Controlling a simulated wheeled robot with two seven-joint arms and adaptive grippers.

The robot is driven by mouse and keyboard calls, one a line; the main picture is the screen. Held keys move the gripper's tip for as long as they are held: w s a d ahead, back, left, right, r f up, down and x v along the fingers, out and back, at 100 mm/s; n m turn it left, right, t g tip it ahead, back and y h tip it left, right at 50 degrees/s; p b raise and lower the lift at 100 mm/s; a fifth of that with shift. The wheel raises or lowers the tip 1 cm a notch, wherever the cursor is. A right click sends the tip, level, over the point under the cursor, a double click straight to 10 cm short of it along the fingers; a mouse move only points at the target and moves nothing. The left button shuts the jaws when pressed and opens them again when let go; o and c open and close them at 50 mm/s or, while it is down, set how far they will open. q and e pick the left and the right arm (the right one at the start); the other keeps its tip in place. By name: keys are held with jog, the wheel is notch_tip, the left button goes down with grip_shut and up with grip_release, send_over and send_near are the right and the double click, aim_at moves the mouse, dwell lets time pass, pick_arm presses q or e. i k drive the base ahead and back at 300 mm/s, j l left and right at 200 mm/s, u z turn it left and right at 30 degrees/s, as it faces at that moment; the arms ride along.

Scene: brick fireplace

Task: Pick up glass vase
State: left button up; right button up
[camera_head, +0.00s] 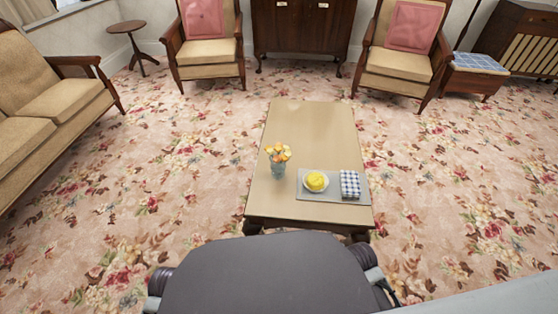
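A small glass vase (278,171) holding yellow and orange flowers (278,153) stands upright on a low wooden coffee table (305,125). It is left of the middle of the table, toward the near end. Neither of my grippers shows in the head view, so I cannot see where they are relative to the vase.
Right of the vase lies a grey tray or mat (320,194) with a yellow item on a plate (316,182) and a checked cloth (350,184). Two armchairs (400,65) stand beyond, a sofa (60,110) at left. Floral carpet surrounds the table.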

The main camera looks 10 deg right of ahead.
aim_at(278, 159)
jog(key=k+l+z, duration=0.15)
jog(key=l+z, duration=0.3)
jog(key=k+l+z, duration=0.1)
jog(key=l+z, duration=0.35)
jog(key=k+j, duration=0.05)
jog(key=j, duration=0.1)
